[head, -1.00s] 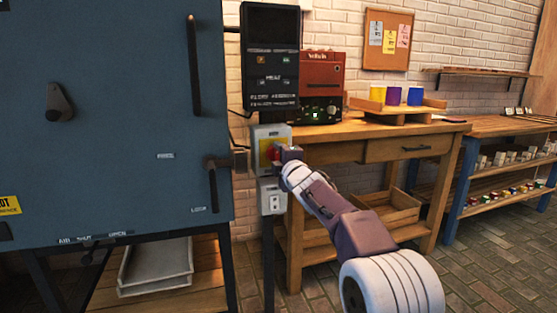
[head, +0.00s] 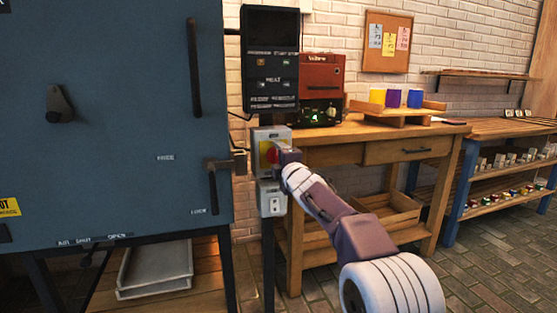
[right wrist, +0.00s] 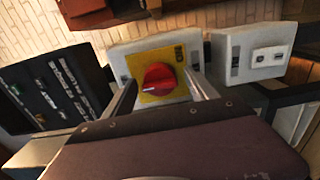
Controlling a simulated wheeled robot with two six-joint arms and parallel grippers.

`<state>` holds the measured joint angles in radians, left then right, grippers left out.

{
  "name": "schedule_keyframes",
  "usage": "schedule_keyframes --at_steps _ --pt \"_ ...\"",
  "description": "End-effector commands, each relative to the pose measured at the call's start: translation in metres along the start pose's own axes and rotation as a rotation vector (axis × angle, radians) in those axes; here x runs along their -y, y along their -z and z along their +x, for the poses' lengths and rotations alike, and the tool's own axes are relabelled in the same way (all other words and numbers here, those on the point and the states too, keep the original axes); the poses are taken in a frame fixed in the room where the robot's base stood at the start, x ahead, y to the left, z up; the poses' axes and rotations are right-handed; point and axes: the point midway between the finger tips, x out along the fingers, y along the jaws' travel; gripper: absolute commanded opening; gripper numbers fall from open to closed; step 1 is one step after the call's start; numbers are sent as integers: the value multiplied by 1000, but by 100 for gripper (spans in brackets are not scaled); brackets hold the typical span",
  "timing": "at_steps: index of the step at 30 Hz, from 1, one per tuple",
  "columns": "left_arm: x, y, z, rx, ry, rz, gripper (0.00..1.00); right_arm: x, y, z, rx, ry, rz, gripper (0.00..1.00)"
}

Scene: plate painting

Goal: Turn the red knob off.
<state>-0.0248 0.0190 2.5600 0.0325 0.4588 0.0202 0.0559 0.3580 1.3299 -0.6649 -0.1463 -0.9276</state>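The red knob (right wrist: 159,78) sits on a yellow plate (right wrist: 154,55) on a grey switch box in the right wrist view. In the head view the red knob (head: 272,156) shows just left of my right gripper (head: 281,156). In the wrist view the two fingers of my right gripper (right wrist: 162,88) stand apart, one on each side of the knob, with gaps visible between them and it. The fingertips reach toward the box; whether they touch it I cannot tell. My left gripper is not in view.
A large blue kiln-like cabinet (head: 110,120) with handles stands close on the left. A dark control panel (head: 270,65) is above the box, and a white socket box (head: 271,198) below. A wooden table (head: 370,135) with a red machine (head: 322,75) stands to the right.

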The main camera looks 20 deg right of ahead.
Motion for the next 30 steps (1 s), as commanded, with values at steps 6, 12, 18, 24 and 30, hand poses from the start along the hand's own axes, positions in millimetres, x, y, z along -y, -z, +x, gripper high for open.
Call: schedule_keyframes --at_steps 6,12,18,24,30 --pt "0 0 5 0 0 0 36 0 0 -10 0 -3 1 66" --pt "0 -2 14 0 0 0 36 1 0 -50 1 -2 1 66" --pt "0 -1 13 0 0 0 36 0 0 -83 0 0 0 66" --pt "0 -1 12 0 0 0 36 0 0 -91 0 0 0 66" --pt "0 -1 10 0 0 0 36 -2 0 -91 -1 0 0 66"
